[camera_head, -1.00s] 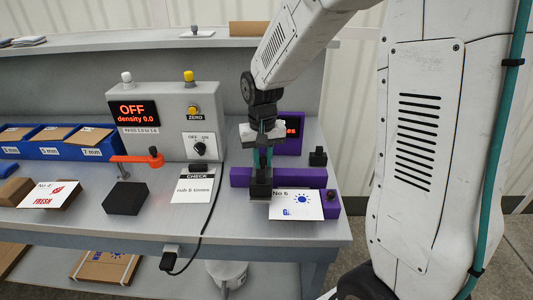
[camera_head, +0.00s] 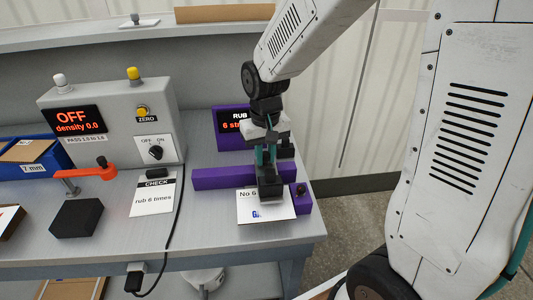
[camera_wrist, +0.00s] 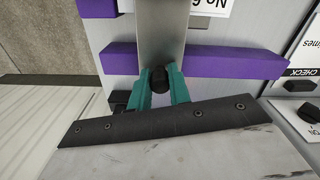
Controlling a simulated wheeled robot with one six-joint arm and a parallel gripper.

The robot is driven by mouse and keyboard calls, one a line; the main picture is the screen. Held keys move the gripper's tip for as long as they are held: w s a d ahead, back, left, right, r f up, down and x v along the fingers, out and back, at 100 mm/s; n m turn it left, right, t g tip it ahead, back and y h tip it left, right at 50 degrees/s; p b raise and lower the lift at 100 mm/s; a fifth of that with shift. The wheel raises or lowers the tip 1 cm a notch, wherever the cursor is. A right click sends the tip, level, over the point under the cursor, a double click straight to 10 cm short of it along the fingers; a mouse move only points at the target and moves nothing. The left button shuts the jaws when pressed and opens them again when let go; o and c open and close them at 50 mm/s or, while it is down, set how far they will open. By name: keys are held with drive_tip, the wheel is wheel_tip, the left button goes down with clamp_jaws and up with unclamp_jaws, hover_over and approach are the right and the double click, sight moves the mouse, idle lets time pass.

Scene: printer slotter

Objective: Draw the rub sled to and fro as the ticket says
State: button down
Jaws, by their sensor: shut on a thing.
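My gripper (camera_head: 266,160) has its teal fingers closed on the black knob (camera_wrist: 160,78) of the rub sled. The sled (camera_head: 270,188) is a dark grey block lying over the white No 6 card (camera_head: 247,208) and hiding most of its print. In the wrist view the sled (camera_wrist: 160,40) is a grey metal block crossing the purple bar. The check ticket (camera_head: 153,197) reads "rub 6 times". The purple rub counter (camera_head: 228,125) shows "RUB" and "6 st", the rest hidden by my arm.
The grey density meter (camera_head: 110,120) reads OFF. A black block (camera_head: 76,218) and orange lever (camera_head: 90,173) are at left. A cable crosses the bench.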

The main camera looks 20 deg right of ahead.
drive_tip(key=c, duration=1.3)
unclamp_jaws()
wheel_tip(320, 180, up, 8)
drive_tip(key=shift+f, duration=0.1)
drive_tip(key=s+d+r, duration=0.1)
drive_tip(key=s+r, duration=0.2)
drive_tip(key=s, duration=0.8)
drive_tip(key=s+d+r+t, duration=0.1)
drive_tip(key=s+d+r, duration=0.1)
drive_tip(key=s, duration=0.9)
drive_tip(key=shift+r+n, duration=0.3)
drive_tip(key=shift+r, duration=0.25)
